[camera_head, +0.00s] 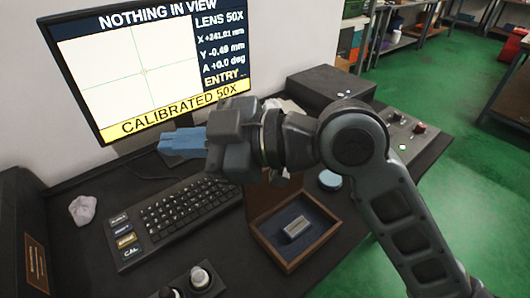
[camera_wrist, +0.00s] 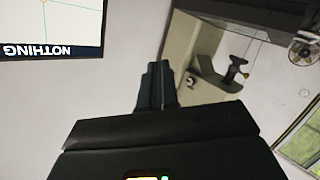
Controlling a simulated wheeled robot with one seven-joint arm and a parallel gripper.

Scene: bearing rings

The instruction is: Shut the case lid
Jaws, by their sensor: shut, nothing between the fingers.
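The small wooden case (camera_head: 326,238) sits open on the dark desk in the head view. A grey metal block (camera_head: 298,228) lies on its dark lining. The case's brown lid (camera_head: 268,204) stands raised at the back edge, and my arm hides its upper part. My gripper (camera_head: 165,144) is above the keyboard, in front of the monitor, up and to the left of the case. Its blue fingers are together and hold nothing. The shut fingers also show in the wrist view (camera_wrist: 156,84), pointing away from the case, which is not in that view.
The monitor (camera_head: 150,70) stands behind my gripper. A keyboard (camera_head: 180,215) lies left of the case, with knobs (camera_head: 199,277) in front. A blue round thing (camera_head: 330,180) and a dark box (camera_head: 330,88) are behind the case. A crumpled cloth (camera_head: 83,210) lies at left.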

